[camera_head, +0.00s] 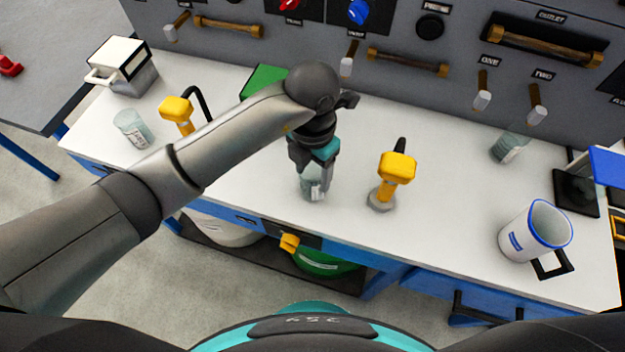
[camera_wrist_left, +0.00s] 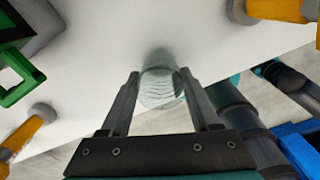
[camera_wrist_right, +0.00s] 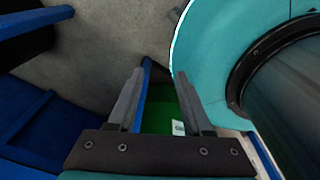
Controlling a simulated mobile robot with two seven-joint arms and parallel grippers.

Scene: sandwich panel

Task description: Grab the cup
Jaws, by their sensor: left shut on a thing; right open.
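A clear glass cup (camera_head: 314,187) with pale markings is on the white bench, near its front edge in the head view. My left gripper (camera_head: 314,164) reaches down over it and is shut on it. In the left wrist view the cup (camera_wrist_left: 160,88) sits between the two fingers, and it looks upright. My right gripper (camera_wrist_right: 158,82) shows only in the right wrist view; it is open and empty, low by the bench front and my own body.
Yellow-handled taps (camera_head: 397,168) stand either side of the held cup. A white mug (camera_head: 520,238) with a blue rim is at the right. Other glasses (camera_head: 509,147) stand at the right back and at the left (camera_head: 132,128). A panel with handles (camera_head: 408,62) rises behind.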

